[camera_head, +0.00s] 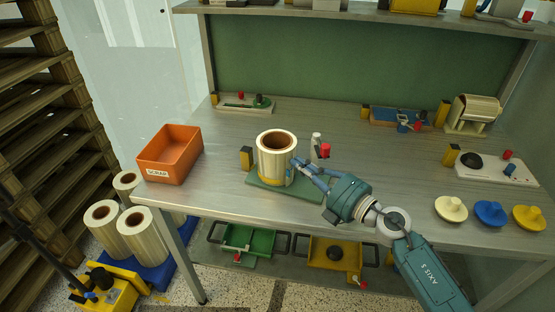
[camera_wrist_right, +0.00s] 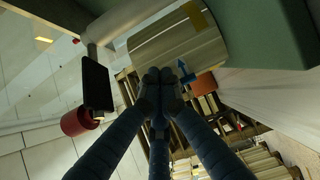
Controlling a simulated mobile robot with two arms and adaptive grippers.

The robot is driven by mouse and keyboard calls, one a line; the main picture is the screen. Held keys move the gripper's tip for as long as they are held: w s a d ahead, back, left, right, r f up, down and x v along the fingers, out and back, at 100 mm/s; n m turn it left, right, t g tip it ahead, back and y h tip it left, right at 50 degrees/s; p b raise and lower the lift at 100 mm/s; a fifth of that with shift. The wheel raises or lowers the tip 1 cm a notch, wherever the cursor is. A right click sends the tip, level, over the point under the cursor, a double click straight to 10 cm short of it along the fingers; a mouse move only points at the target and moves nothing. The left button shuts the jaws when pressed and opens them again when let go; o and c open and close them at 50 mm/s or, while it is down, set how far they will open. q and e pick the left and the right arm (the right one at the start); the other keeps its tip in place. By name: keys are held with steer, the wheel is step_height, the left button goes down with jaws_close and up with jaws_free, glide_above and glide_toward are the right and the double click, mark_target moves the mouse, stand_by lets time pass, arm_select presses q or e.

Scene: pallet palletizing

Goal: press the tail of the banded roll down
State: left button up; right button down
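The banded roll (camera_head: 277,160) is cream with a brown core and stands upright on a green base plate (camera_head: 315,191) on the bench. A yellow band or patch (camera_head: 268,181) shows low on its side; it also seems to show in the right wrist view (camera_wrist_right: 196,15). My right gripper (camera_head: 298,166) is at the right side of the roll. In the right wrist view its fingertips (camera_wrist_right: 160,78) are bunched together at the roll's wall (camera_wrist_right: 185,48), with nothing seen between them. Whether they touch is unclear, and I cannot make out the loose tail. My left gripper is in neither view.
A small post with a red part (camera_head: 324,150) stands close behind my right gripper. A yellow block (camera_head: 246,157) is left of the roll. An orange scrap bin (camera_head: 170,153) stands at the bench's left; knobbed discs (camera_head: 489,213) lie at the right.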

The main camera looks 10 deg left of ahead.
steer(key=shift+x, duration=1.1)
steer(key=shift+s+d, duration=0.1)
steer(key=shift+p+v, duration=0.45)
steer(key=shift+v, duration=0.55)
steer(key=shift+p+v, duration=0.45)
steer(key=shift+v, duration=1.95)
